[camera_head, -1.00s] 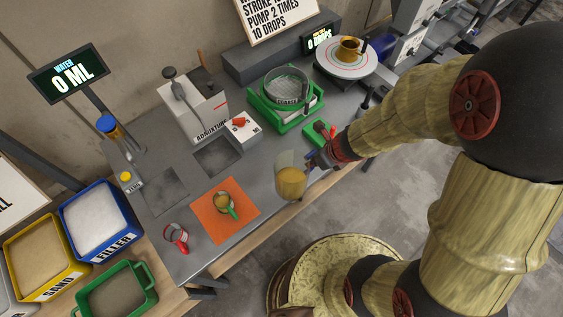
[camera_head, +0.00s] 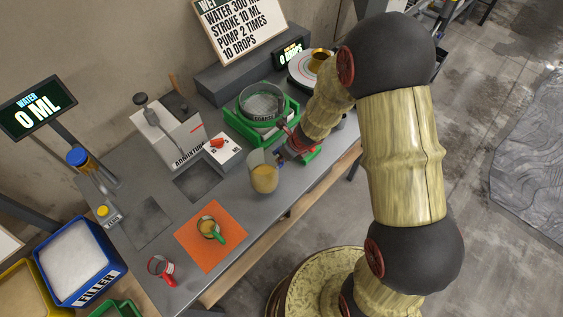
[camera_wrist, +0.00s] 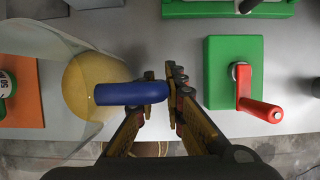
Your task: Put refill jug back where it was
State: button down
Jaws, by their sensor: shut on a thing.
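The refill jug (camera_head: 263,178) is a clear vessel with tan content and a blue handle. In the head view it is at the middle of the bench, right of the orange mat (camera_head: 190,238). My gripper (camera_head: 284,152) is shut on its handle from the right. In the wrist view the jug (camera_wrist: 92,85) is at the left, and its blue handle (camera_wrist: 120,94) runs between the fingers of my gripper (camera_wrist: 160,95). The jug looks upright. I cannot tell whether its base touches the bench.
A green block with a red lever (camera_wrist: 255,105) is just right of my gripper. Behind stands the green sieve stand (camera_head: 232,119); the admixture pump (camera_head: 168,135) is back left. A small cup (camera_head: 210,229) is on the mat, and a red-handled cup (camera_head: 160,268) is front left.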

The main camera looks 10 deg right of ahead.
jog(key=shift+w+f, duration=0.25)
jog(key=shift+w+f+b, duration=0.2)
jog(key=shift+f+b, duration=0.7)
jog(key=shift+f, duration=0.8)
jog(key=shift+f, duration=0.2)
jog(key=c, duration=1.9)
grip_release()
jog(key=shift+r, duration=0.1)
